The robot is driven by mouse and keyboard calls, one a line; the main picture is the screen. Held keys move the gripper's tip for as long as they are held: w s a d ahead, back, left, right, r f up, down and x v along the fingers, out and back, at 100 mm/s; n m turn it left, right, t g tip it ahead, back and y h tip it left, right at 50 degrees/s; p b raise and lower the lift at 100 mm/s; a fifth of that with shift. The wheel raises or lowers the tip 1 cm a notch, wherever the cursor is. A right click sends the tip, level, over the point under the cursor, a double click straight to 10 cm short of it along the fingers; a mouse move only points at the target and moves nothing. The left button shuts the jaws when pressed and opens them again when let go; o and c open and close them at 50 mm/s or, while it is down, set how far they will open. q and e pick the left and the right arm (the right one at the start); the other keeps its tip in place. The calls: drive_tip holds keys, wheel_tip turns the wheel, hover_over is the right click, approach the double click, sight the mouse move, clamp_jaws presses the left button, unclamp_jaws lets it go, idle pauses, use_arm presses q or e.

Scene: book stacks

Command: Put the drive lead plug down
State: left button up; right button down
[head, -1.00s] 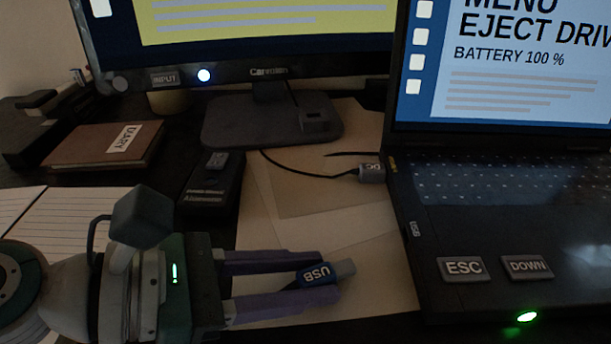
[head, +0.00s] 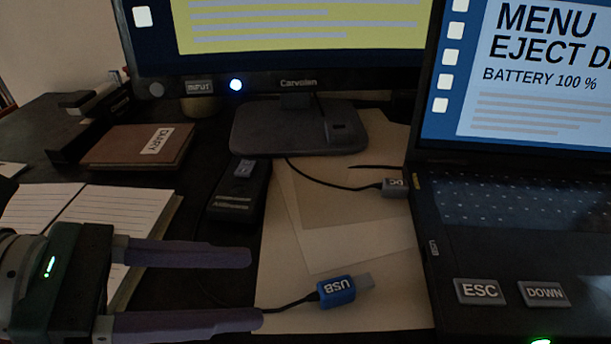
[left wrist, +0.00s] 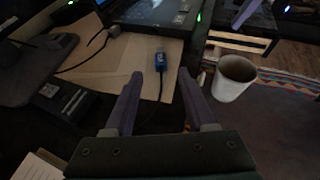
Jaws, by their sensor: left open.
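The drive lead plug (head: 337,291) is blue with a USB label and a grey metal tip. It lies on the pale papers (head: 385,318) left of the laptop, its black cable running off to the left. It also shows in the left wrist view (left wrist: 160,60), beyond the fingertips. My left gripper (head: 256,288) is open and empty, with its purple fingers apart and short of the plug. The cable passes between the fingers. In the left wrist view the open fingers (left wrist: 160,72) show from behind.
The laptop (head: 470,245) stands at the right, with a DC plug (head: 395,187) at its left edge. A monitor stand (head: 290,135), a black device (head: 240,190), a diary (head: 140,146) and an open notebook (head: 60,215) surround the papers. A white cup (left wrist: 234,78) shows in the wrist view.

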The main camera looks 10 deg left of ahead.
use_arm(q)
drive_tip(key=v, duration=0.2)
drive_tip(key=shift+s+a+r, duration=0.1)
drive_tip(key=shift+a, duration=0.15)
drive_tip(key=s+d+f+m+g+y, duration=0.35)
drive_tip(key=s+m, duration=0.45)
drive_tip(key=m, duration=0.9)
drive_tip(key=s+a+f+m+t+y, duration=0.1)
drive_tip(key=a+m+t+y, duration=0.1)
drive_tip(key=a+m+y, duration=0.5)
drive_tip(key=a+y, duration=0.1)
drive_tip(key=a, duration=0.3)
drive_tip(key=shift+y, duration=0.35)
drive_tip(key=shift+s+d, duration=0.1)
drive_tip(key=shift+s, duration=0.05)
wheel_tip(320, 180, up, 63)
drive_tip(key=p, duration=6.3)
